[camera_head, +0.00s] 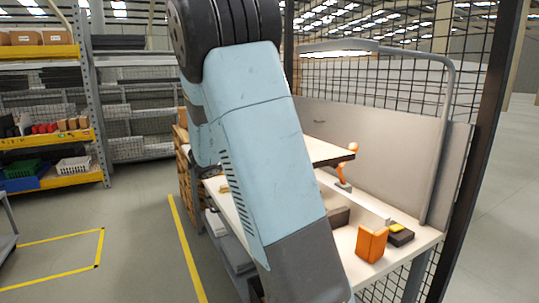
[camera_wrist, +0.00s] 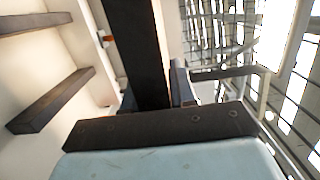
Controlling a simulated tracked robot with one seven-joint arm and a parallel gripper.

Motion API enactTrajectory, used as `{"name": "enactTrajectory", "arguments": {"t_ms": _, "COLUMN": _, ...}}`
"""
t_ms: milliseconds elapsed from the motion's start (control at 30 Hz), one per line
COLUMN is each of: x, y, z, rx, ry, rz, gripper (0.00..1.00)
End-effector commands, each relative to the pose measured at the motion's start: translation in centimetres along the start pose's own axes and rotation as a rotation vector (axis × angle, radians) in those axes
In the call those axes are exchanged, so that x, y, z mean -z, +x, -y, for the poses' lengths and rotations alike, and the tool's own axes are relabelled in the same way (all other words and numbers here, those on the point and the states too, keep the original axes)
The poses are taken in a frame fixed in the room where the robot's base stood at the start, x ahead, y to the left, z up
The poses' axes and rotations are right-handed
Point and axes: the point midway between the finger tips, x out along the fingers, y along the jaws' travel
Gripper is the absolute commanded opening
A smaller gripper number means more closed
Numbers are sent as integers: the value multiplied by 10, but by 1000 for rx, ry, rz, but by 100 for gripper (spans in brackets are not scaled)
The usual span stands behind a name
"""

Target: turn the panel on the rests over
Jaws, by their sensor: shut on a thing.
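The panel (camera_head: 328,148) shows in the head view as a pale board with a dark edge, raised above the bench and partly hidden by my arm. In the wrist view the panel (camera_wrist: 138,45) is seen edge-on as a long dark strip running away from my gripper (camera_wrist: 153,100). The fingers are shut on its near end, one on each side. Two dark rests, one nearer (camera_wrist: 50,100) and one farther (camera_wrist: 35,22), lie on the pale bench top at the left, apart from the panel. My arm hides the gripper in the head view.
The bench (camera_head: 405,222) carries an orange block (camera_head: 371,244), a dark item with a yellow top (camera_head: 399,232) and a small orange-topped item (camera_head: 345,170). A grey back board (camera_head: 390,140) and mesh fence stand behind. Shelving (camera_head: 45,130) is at the left; the floor between is open.

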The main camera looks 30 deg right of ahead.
Motion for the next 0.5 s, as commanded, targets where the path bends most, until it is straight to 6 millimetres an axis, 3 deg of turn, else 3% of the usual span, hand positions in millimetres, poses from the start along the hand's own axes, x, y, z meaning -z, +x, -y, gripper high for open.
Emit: {"name": "enactTrajectory", "arguments": {"t_ms": 500, "x": 0, "y": -16, "z": 32, "rx": 2, "ry": 4, "rz": 0, "gripper": 0}}
